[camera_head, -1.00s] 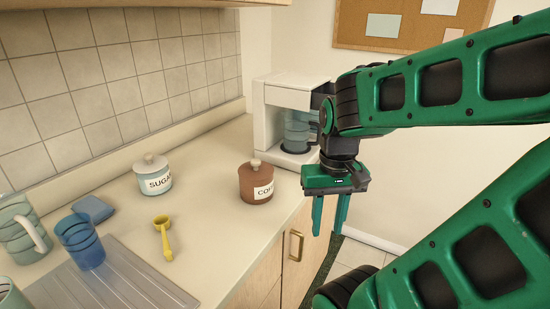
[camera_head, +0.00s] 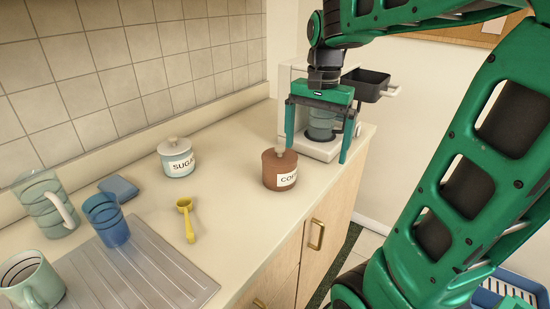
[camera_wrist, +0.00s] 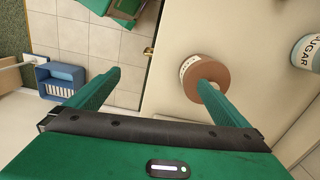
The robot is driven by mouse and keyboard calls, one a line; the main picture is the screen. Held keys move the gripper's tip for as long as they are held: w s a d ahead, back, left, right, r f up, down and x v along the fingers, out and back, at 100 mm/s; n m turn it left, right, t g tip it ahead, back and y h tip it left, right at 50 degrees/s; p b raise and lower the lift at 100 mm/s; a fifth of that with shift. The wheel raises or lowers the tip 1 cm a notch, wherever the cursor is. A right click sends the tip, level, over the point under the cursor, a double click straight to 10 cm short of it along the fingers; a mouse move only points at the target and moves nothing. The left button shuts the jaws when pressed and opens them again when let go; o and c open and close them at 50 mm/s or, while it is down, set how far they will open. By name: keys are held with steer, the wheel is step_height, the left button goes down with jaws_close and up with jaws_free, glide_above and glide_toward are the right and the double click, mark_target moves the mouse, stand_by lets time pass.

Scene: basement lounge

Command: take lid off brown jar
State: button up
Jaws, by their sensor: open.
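The brown jar (camera_head: 272,178), with a label that begins "CO", stands upright on the counter. Its brown lid (camera_head: 279,158) with a pale knob sits on top. My gripper (camera_head: 317,151) is open and empty, to the right of the jar and above the counter, in front of the coffee maker. In the wrist view the jar's brown lid (camera_wrist: 215,66) shows from above. It lies beyond the fingertips (camera_wrist: 160,79), on the right finger's side. That finger's tip overlaps the lid in the picture and hides part of it; I see no sure contact.
The coffee maker (camera_head: 298,75) stands behind my gripper. The counter around the brown jar is clear.

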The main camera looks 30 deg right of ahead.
steer(key=w+a+r+m, duration=0.3)
steer(key=w+r+m, duration=0.15)
steer(key=w, duration=0.55)
glide_above(280, 147)
step_height(280, 147, down, 5)
steer(key=shift+w+r, duration=0.15)
steer(key=shift+r, duration=0.05)
steer(key=shift+f, duration=2.75)
steer(key=c, duration=1.1)
